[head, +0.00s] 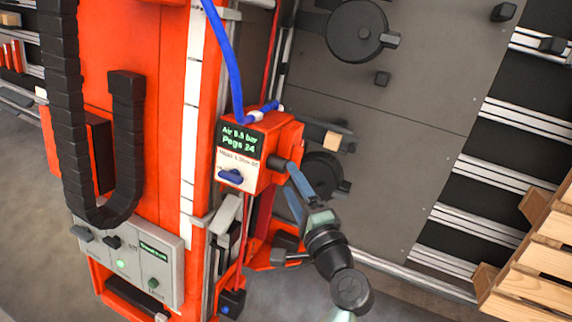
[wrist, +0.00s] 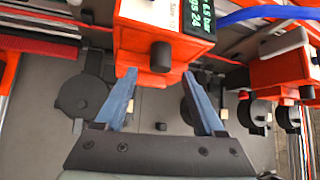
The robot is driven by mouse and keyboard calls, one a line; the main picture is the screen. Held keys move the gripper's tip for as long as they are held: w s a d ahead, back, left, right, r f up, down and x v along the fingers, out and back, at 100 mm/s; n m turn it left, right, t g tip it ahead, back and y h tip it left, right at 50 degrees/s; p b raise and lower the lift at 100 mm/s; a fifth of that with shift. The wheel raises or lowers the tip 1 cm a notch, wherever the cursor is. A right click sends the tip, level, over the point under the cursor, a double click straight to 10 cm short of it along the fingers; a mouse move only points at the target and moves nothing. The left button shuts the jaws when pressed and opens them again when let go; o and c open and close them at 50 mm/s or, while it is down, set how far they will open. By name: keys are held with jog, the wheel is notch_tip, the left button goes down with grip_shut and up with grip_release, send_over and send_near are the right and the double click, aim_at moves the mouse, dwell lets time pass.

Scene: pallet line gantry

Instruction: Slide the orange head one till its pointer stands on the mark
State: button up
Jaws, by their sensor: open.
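An orange head (head: 240,150) with a green-lettered display and a blue knob (head: 231,176) sits on the rail at centre. Its small label is hard to read, so I cannot be sure it is head one. A black knob (head: 279,164) sticks out of its side. In the wrist view the orange head (wrist: 140,35) is at the top, with the black knob (wrist: 162,57) facing me. My gripper (wrist: 158,80) is open, its blue fingers on either side below the knob and not closed on it. In the head view my gripper (head: 290,182) is beside the head. I cannot make out a pointer or mark.
A blue hose (head: 225,60) rises from the head. A black cable chain (head: 62,110) and a grey control box (head: 125,255) are at left. More orange units (wrist: 285,72) are at right in the wrist view. A grey panel (head: 390,120) and a wooden pallet (head: 535,260) stand at right.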

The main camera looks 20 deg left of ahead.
aim_at(285, 169)
jog(key=x, duration=0.5)
grip_shut()
dwell(0.3)
dwell(1.0)
